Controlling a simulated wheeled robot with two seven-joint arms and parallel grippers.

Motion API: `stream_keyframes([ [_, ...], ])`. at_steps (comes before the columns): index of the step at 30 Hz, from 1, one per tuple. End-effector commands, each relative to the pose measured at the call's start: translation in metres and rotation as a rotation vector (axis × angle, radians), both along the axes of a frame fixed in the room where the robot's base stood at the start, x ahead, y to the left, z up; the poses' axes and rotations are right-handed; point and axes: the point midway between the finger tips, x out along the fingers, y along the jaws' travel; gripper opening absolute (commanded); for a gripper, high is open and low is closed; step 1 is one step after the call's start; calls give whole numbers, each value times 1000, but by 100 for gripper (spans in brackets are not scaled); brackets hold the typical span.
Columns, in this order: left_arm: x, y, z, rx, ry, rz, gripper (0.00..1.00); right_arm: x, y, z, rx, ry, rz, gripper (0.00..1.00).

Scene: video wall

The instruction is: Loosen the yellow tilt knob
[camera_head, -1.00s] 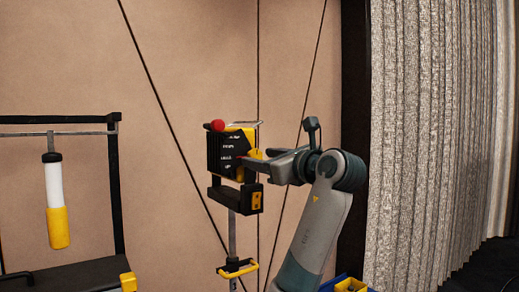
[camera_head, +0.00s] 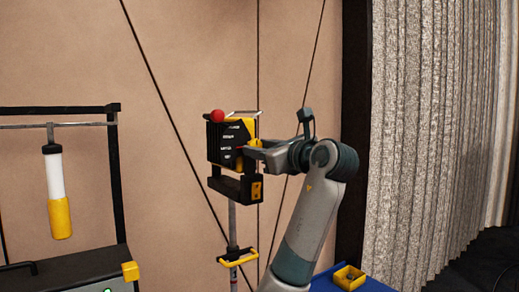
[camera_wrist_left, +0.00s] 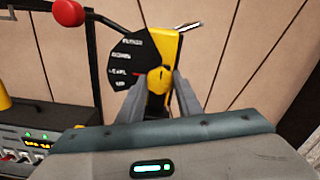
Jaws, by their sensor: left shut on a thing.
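The yellow tilt knob (camera_wrist_left: 159,80) sits on the yellow plate of a black-and-yellow head on a post. A black fan-shaped scale (camera_wrist_left: 127,62) with white lettering and a small red mark lies to its left. My left gripper (camera_wrist_left: 160,92) is shut on the knob, one finger on each side. In the head view my left gripper (camera_head: 257,152) reaches the head from the right, and the knob is mostly hidden by the fingers. My right gripper is not in view.
A red ball handle (camera_head: 217,116) tops the head. A yellow-handled clamp (camera_head: 238,258) is lower on the post (camera_head: 232,222). A white-and-yellow cylinder (camera_head: 57,192) hangs from a frame at left. A blue surface with a yellow box (camera_head: 349,277) is at lower right. A grey curtain hangs at right.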

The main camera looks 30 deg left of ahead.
Motion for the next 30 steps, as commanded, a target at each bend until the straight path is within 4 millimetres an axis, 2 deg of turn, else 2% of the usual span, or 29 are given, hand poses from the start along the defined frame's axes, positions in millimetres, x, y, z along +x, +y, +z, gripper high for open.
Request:
stream_keyframes([
  [11,0,0,-2,-61,-146,0,9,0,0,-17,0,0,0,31],
  [30,-1,0,-3,-282,-680,-1,9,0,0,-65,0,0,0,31],
])
